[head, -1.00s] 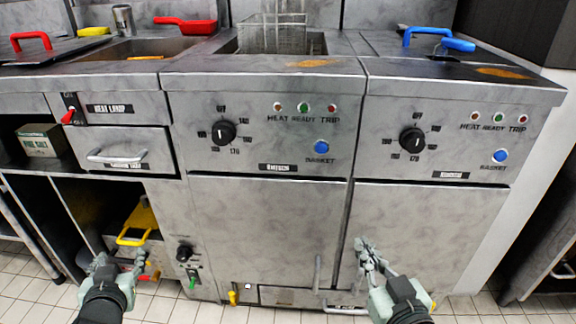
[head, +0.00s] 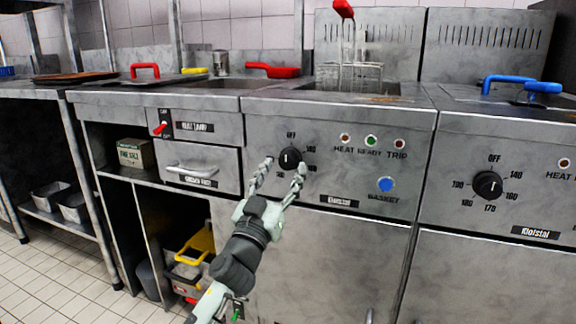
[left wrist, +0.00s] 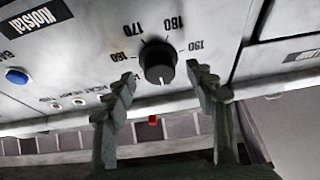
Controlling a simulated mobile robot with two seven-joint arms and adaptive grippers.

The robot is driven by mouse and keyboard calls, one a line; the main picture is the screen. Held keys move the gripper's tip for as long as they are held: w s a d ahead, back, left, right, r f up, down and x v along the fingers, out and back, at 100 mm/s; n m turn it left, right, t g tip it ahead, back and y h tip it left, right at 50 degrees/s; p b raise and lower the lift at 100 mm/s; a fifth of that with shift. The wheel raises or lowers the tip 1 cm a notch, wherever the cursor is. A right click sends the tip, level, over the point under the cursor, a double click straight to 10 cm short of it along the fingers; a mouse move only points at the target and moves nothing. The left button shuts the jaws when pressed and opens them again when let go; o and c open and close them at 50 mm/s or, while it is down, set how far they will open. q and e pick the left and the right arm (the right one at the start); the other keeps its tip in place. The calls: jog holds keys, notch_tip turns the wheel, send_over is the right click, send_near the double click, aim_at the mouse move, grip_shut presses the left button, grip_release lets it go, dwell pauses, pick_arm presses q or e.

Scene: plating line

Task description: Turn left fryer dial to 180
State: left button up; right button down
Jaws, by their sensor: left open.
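The left fryer dial (head: 291,157) is a round black knob on the left fryer's steel front panel. Its white mark points up at OFF. In the left wrist view the dial (left wrist: 158,60) appears upside down, with 160, 170, 180 and 190 above it and its white mark pointing down, away from 180. My left gripper (head: 284,169) is open at the dial, one finger to each side. The left wrist view shows my left gripper (left wrist: 160,73) with gaps between both fingers and the knob. My right gripper is out of view.
Heat, ready and trip lamps (head: 371,141) and a blue basket button (head: 386,184) sit right of the dial. The right fryer dial (head: 488,185) is further right. A drawer handle (head: 191,170) and a red heat lamp switch (head: 160,128) are to the left.

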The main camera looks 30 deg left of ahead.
pick_arm(q)
jog(key=shift+x, duration=1.05)
jog(key=shift+c, duration=0.4)
jog(key=shift+s, duration=0.1)
jog(key=c, duration=1)
jog(key=shift+c, duration=0.2)
